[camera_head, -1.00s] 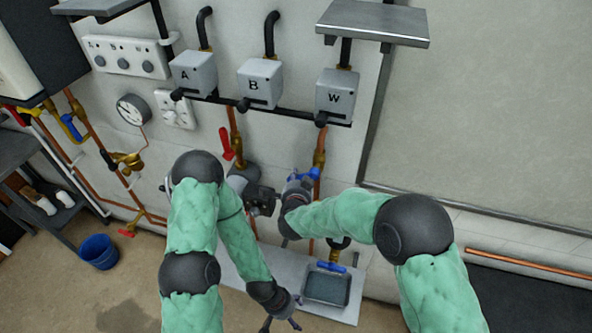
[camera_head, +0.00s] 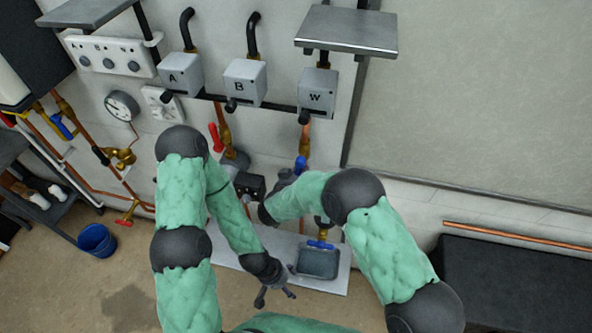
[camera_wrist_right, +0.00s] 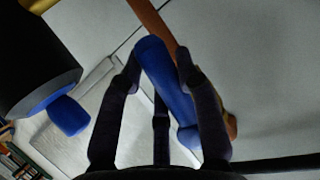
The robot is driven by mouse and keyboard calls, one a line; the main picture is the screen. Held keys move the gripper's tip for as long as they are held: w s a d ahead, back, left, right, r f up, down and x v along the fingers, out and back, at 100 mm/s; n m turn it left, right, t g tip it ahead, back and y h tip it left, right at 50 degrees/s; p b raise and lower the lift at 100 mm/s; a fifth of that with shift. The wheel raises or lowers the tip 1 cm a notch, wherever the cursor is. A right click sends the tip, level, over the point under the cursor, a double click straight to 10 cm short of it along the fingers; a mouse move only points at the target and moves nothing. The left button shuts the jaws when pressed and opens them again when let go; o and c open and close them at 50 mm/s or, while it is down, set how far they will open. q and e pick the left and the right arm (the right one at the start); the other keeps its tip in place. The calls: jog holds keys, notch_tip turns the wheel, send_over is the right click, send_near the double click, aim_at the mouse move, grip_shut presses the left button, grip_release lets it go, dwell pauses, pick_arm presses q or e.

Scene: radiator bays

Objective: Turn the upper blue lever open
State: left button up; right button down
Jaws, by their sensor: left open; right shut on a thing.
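The upper blue lever (camera_head: 301,163) is on the copper pipe below box W and lies roughly in line with the pipe. My right gripper (camera_head: 284,180) is at it, partly hidden by my arm in the head view. In the right wrist view the upper blue lever (camera_wrist_right: 168,82) sits between the fingers of my right gripper (camera_wrist_right: 158,75), which is shut on it. My left gripper (camera_head: 276,297) is open and empty, low in front of the pale board, away from the lever.
A lower blue lever (camera_head: 320,245) is above a grey tray (camera_head: 318,263) on the pale board. A red lever (camera_head: 214,137) is on the pipe to the left. Another blue lever (camera_head: 62,127) is far left. A metal shelf (camera_head: 347,31) juts out above box W.

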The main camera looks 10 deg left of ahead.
aim_at(303, 160)
jog(key=shift+d+n, duration=0.35)
jog(key=shift+n, duration=0.05)
jog(key=shift+h, duration=0.3)
jog(key=c, duration=0.8)
grip_release()
jog(key=shift+d, duration=0.1)
jog(key=shift+c, duration=0.2)
notch_tip(303, 160, up, 10)
jog(key=shift+f, duration=0.1)
